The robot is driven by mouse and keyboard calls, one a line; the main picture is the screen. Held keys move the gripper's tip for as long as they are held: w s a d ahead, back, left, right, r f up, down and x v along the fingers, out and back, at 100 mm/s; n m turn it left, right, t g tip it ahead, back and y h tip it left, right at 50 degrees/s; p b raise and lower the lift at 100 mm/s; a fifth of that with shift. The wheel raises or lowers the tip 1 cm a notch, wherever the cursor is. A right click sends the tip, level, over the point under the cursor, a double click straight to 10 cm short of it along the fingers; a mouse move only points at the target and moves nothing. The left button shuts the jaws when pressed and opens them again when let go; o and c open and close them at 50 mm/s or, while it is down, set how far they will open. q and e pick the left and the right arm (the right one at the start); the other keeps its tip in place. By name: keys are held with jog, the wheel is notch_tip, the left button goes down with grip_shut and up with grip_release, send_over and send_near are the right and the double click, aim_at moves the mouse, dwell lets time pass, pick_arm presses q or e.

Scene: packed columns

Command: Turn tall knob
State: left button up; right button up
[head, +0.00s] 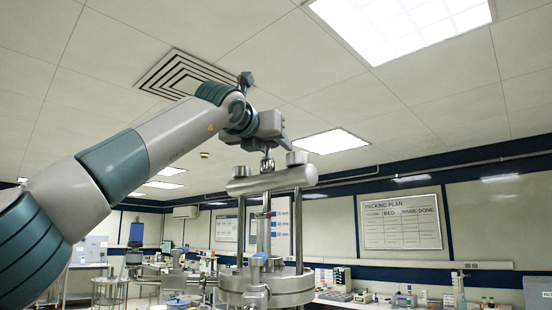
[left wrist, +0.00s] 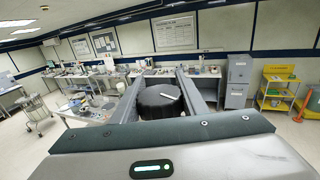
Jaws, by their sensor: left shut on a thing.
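My left gripper (head: 268,143) is at the top of the steel column assembly in the head view and is shut on the knob. The knob is largely hidden by the gripper there. Below it, a thin shaft runs down to a horizontal steel crossbar (head: 258,183), which rests on upright posts above a round flanged steel vessel top (head: 285,288). My right gripper is in neither view.
A packing plan board (head: 402,222) hangs on the back wall. Benches with lab items line the walls. In the left wrist view, a grey cabinet (left wrist: 238,80) and a yellow cart (left wrist: 278,88) stand at the right. The air around the knob looks clear.

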pick_arm(q)
jog(key=shift+a+r+y, duration=0.1)
jog(key=shift+y, duration=0.2)
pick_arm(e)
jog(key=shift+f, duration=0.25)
pick_arm(q)
jog(key=o, duration=1)
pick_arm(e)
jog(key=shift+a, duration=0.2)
pick_arm(q)
jog(key=shift+o, duration=0.2)
